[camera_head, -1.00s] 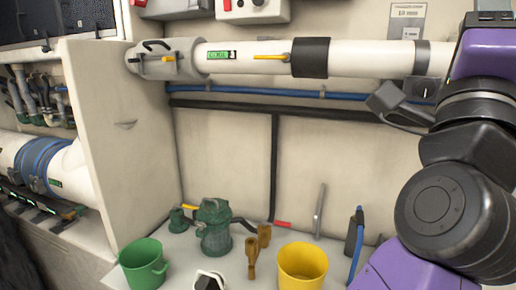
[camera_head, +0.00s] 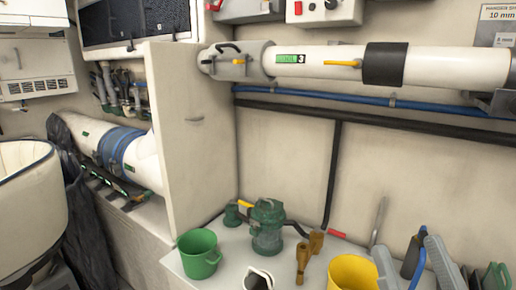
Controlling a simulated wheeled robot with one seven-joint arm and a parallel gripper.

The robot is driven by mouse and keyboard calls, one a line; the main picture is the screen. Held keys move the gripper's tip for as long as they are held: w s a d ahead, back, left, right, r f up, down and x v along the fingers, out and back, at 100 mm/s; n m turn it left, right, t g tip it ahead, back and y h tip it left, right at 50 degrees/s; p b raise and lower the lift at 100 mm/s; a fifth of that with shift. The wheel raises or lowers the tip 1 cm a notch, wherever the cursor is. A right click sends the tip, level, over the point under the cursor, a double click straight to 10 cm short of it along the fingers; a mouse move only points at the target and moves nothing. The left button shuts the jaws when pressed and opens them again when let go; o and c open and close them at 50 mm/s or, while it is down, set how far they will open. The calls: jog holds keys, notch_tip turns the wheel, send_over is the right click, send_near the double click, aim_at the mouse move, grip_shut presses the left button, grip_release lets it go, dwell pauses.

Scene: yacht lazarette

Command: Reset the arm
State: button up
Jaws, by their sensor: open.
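My gripper (camera_head: 406,246) shows at the bottom right of the head view. Its two grey fingers stand apart and point up and away into the picture, with no object visibly held between them. The left finger overlaps the right side of a yellow bucket (camera_head: 350,272). A black block with a blue handle (camera_head: 412,255) shows behind and between the fingers. Whether the fingers touch anything cannot be told. The rest of my arm is out of view.
The bench holds a green bucket (camera_head: 199,256), a green pump (camera_head: 267,228), brass fittings (camera_head: 309,256) and a green item (camera_head: 496,276) at right. A white pipe (camera_head: 330,62) crosses the back wall. A partition (camera_head: 192,125) stands left, with a white tub (camera_head: 28,200) beyond.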

jog(key=s+f+m+g+h, duration=0.1)
jog(key=s+f+g, duration=0.4)
jog(key=s+f, duration=0.7)
jog(key=s+d+f+m+g+h+p, duration=0.1)
jog(key=s+f+g, duration=0.4)
jog(key=s+f, duration=0.7)
notch_tip(320, 180, down, 3)
jog(key=shift+s+d+r+m+h, duration=0.1)
jog(key=shift+s+d+m+h, duration=0.2)
jog(key=shift+h, duration=0.5)
